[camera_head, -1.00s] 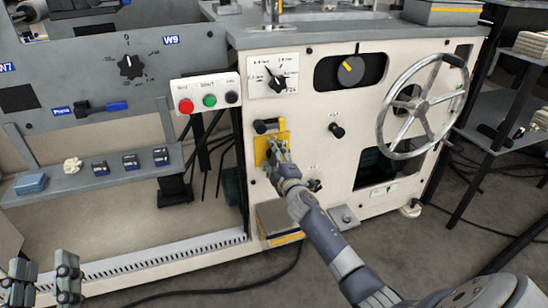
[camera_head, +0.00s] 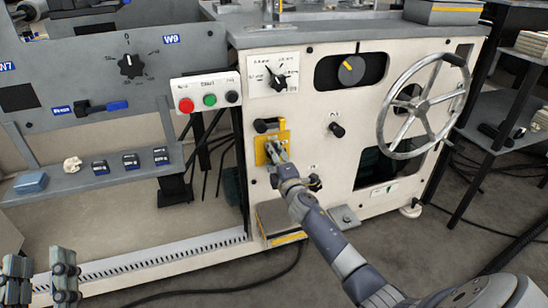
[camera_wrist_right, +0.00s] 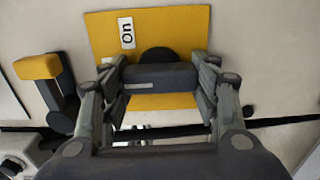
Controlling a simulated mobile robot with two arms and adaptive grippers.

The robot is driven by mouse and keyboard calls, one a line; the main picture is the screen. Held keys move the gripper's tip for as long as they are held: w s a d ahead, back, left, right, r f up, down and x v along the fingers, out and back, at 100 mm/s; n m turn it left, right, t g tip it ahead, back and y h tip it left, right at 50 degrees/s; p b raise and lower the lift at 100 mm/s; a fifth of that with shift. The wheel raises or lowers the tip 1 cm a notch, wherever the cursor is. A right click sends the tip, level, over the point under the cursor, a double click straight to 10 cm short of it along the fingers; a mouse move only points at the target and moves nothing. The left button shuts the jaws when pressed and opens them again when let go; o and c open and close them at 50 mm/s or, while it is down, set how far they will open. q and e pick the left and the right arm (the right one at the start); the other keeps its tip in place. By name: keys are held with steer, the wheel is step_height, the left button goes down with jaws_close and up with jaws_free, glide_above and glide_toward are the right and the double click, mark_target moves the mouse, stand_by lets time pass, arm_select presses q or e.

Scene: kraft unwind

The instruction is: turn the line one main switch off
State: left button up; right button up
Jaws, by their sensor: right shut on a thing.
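The main switch sits on a yellow plate (camera_head: 259,151) on the front of the cream machine cabinet. In the right wrist view the plate (camera_wrist_right: 180,30) carries a white "On" label (camera_wrist_right: 127,33), a black round hub (camera_wrist_right: 158,55) and a dark bar handle (camera_wrist_right: 160,77). My right gripper (camera_head: 277,150) is at the plate; in its wrist view the fingers (camera_wrist_right: 160,85) are shut on the handle, one at each end. The gripper hides part of the switch in the head view. My left gripper (camera_head: 42,278) is open and empty at the lower left.
A black handle (camera_head: 266,125) sticks out just above the plate; in the wrist view it is yellow-tipped (camera_wrist_right: 38,67). A red, green and black button box (camera_head: 208,93) is up left. A handwheel (camera_head: 420,105) and a black knob (camera_head: 337,130) are to the right.

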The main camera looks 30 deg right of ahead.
steer(key=o, duration=1.1)
steer(key=shift+s, duration=0.1)
steer(key=v, duration=1.1)
steer(key=shift+s+f, duration=0.1)
steer(key=shift+s, duration=0.3)
